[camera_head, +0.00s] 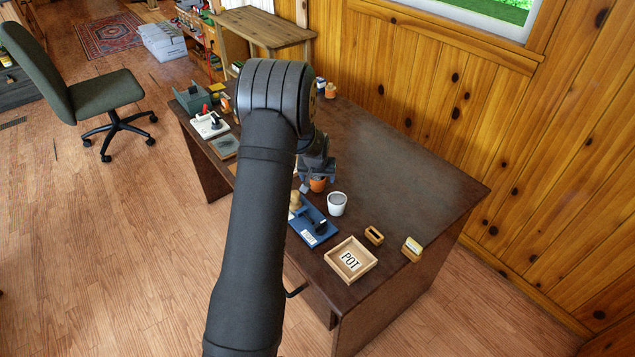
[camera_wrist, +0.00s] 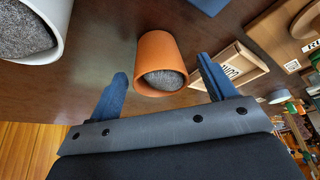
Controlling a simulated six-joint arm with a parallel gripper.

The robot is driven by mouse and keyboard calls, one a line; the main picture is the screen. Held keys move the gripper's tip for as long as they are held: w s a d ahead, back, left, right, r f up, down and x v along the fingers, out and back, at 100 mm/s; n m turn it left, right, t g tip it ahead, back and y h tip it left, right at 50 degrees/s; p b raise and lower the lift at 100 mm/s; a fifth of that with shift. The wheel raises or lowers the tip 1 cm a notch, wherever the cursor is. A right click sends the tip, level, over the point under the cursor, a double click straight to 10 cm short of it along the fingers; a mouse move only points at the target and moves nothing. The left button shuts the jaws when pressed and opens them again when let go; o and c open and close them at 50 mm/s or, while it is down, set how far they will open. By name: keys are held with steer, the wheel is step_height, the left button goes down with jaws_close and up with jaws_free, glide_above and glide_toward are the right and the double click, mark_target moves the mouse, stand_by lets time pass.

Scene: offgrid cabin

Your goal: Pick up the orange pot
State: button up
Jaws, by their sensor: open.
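The orange pot (camera_wrist: 160,55) stands on the dark brown desk, filled with something grey and grainy. In the wrist view it lies ahead of my gripper (camera_wrist: 165,88), roughly between the two blue fingers and beyond their tips. The fingers are spread apart with nothing held. In the head view the orange pot (camera_head: 318,184) is partly hidden just below my gripper (camera_head: 311,178). My arm covers much of the desk's left part in that view.
A white pot (camera_head: 337,204) stands close to the orange pot. The desk's right part (camera_head: 430,170) is bare.

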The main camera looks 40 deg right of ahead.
steer(key=shift+x, duration=0.9)
steer(key=c, duration=1)
steer(key=shift+r, duration=0.1)
steer(key=shift+c, duration=0.2)
